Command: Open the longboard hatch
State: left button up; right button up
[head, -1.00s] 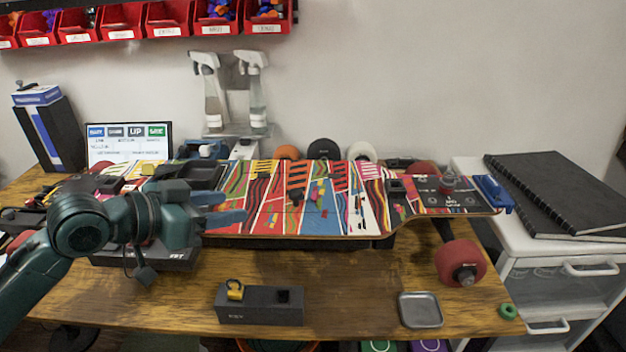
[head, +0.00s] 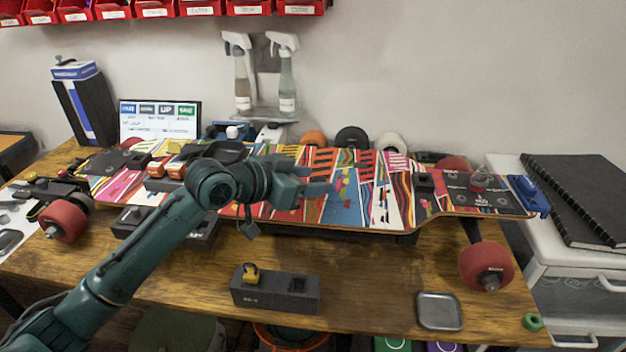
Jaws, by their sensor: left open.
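The longboard (head: 342,210) lies deck-up across the workbench, with a striped, multicoloured top and red wheels. My left gripper (head: 318,188) is open and empty over the middle of the deck, its fingers pointing right. I cannot tell whether it touches the deck. A dark, shallow tray-like part (head: 222,151) sits at the deck's back edge, partly behind my left arm. The hatch's outline cannot be made out clearly, and my arm covers part of the deck. My right gripper is not in view.
A dark block with a yellow clip (head: 274,289) and a grey metal tray (head: 439,311) stand at the bench (head: 365,278) front. Spare wheels (head: 352,138) and spray bottles (head: 287,80) are behind the board. A white drawer cabinet (head: 575,270) stands right.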

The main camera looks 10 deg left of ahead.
pick_arm(q)
jog(key=shift+w+d+f, duration=0.2)
jog(key=shift+w+d, duration=0.15)
grip_shut()
dwell(0.4)
